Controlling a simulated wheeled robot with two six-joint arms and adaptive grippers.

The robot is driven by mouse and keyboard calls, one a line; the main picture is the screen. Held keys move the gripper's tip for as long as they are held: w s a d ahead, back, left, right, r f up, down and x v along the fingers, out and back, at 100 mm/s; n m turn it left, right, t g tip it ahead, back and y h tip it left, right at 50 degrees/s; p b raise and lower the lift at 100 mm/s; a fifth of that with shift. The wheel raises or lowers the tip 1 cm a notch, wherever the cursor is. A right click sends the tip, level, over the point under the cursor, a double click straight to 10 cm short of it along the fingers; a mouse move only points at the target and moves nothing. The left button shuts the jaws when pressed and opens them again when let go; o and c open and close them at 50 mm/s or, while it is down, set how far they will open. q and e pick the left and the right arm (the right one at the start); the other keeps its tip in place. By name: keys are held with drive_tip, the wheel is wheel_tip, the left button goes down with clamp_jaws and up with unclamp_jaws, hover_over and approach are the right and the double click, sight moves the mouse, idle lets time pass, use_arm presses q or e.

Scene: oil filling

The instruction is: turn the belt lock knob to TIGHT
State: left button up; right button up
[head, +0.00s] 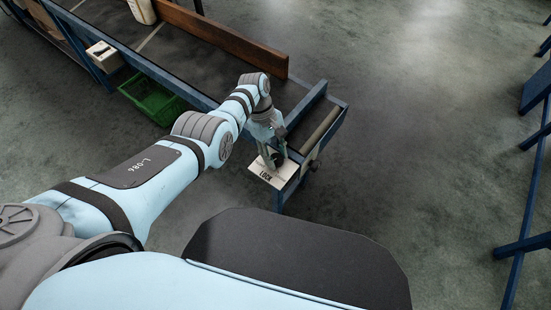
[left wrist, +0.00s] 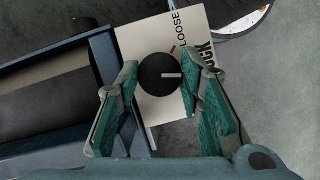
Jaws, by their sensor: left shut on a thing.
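The black round belt lock knob (left wrist: 158,80) sits on a white plate (left wrist: 135,42) in the left wrist view. A white line on the knob points right in that view. The plate carries the word LOOSE beside a small red mark, and the word LOCK, partly covered by a finger. The word TIGHT is not visible. My left gripper (head: 274,157) is down at the plate on the conveyor's near end, its green-padded fingers on both sides of the knob and shut on it. In the head view the gripper hides most of the knob. My right gripper is out of view.
The conveyor's dark belt (head: 195,55) has a brown side board (head: 225,38) and a blue frame (head: 327,101). A white container (head: 142,11) stands on it. A green crate (head: 152,98) is below, and a small white box (head: 103,56) is on the frame.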

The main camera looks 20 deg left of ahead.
use_arm(q)
drive_tip(key=m+b, duration=0.2)
drive_tip(key=m+g+y+b, duration=0.1)
drive_tip(key=m+b, duration=0.1)
drive_tip(key=shift+w+d+f, duration=0.1)
drive_tip(key=shift+f, duration=0.15)
drive_tip(key=shift+r+m+y+b, duration=0.2)
drive_tip(key=shift+m+y+b, duration=0.2)
drive_tip(key=shift+m+b, duration=0.5)
drive_tip(key=o, duration=1.1)
drive_tip(key=shift+o, duration=0.2)
